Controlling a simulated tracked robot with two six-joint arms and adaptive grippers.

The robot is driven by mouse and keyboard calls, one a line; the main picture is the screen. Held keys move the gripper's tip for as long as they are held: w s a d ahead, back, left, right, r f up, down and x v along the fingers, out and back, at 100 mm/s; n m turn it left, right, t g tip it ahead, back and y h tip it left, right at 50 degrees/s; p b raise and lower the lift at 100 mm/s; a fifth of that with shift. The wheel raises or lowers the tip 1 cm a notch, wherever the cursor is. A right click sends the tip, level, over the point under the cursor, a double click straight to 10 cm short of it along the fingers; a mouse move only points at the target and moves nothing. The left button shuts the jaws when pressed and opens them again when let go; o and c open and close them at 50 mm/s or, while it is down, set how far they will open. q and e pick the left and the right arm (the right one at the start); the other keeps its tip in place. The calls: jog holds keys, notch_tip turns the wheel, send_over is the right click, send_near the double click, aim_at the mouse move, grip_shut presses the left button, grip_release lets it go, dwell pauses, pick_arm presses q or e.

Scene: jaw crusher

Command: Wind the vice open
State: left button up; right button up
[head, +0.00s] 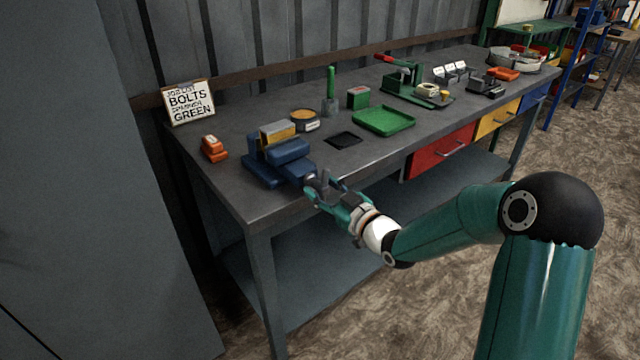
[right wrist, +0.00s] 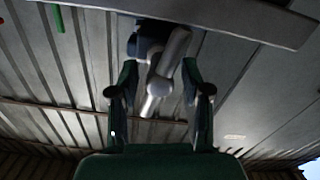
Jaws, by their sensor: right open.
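The blue vice (head: 288,150) stands at the left front corner of the bench, with a yellow and grey block (head: 277,132) at its top. In the right wrist view the vice's grey screw end and handle bar (right wrist: 160,85) show between my fingers. My right gripper (head: 326,188) is at the vice's front end, by the bench edge. Its fingers also show in the right wrist view (right wrist: 160,94), open on either side of the handle, with gaps visible on both sides. My left gripper is not in view.
The grey bench (head: 235,185) has an orange object (head: 213,148) and a job sign (head: 189,101) left of the vice. A black pad (head: 344,140), a green tray (head: 384,121) and a round tin (head: 304,120) are to its right. Open floor lies in front.

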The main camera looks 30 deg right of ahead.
jog(key=shift+w+a, duration=0.1)
jog(key=shift+w, duration=0.65)
